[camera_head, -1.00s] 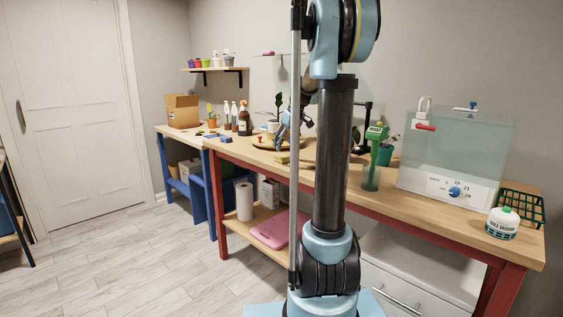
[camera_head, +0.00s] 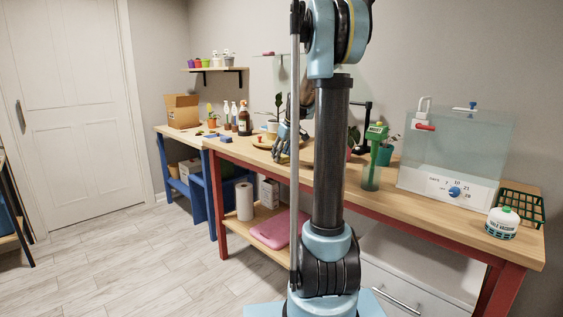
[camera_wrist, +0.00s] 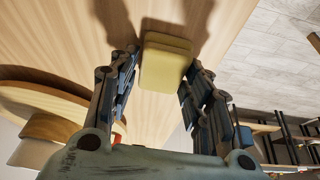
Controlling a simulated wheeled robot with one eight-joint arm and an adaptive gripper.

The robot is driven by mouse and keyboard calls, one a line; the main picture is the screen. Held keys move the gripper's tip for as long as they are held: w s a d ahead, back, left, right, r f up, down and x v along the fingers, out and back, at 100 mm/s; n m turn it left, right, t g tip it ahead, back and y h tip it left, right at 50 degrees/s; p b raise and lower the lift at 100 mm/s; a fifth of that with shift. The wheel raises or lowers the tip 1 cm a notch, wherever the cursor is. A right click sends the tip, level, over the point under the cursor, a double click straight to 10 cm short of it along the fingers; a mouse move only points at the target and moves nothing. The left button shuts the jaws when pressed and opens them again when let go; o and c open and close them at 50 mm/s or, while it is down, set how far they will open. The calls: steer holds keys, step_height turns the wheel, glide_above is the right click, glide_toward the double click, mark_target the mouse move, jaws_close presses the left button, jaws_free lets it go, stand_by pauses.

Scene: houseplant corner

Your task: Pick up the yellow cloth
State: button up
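The yellow cloth (camera_wrist: 165,62) is a small folded block lying on the wooden bench top (camera_wrist: 60,30). In the wrist view it sits between and just beyond the tips of my gripper (camera_wrist: 160,75). The two fingers are spread apart, one on each side of it, with bare wood showing between the cloth and my palm. I cannot tell whether either fingertip touches it. In the head view my gripper (camera_head: 281,150) points down at the bench top, and the cloth is hardly visible there, mostly hidden by the gripper and my arm.
A round wooden piece (camera_wrist: 45,100) stands close beside my left finger in the wrist view. On the bench are a spray bottle (camera_head: 244,120), a green tool in a tube (camera_head: 374,150), a clear tank (camera_head: 455,145), a white canister (camera_head: 502,222) and a green crate (camera_head: 535,208).

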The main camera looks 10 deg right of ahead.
mark_target(282, 155)
steer(key=shift+c, duration=1)
step_height(282, 155, up, 10)
steer(key=o, duration=0.3)
steer(key=c, duration=0.4)
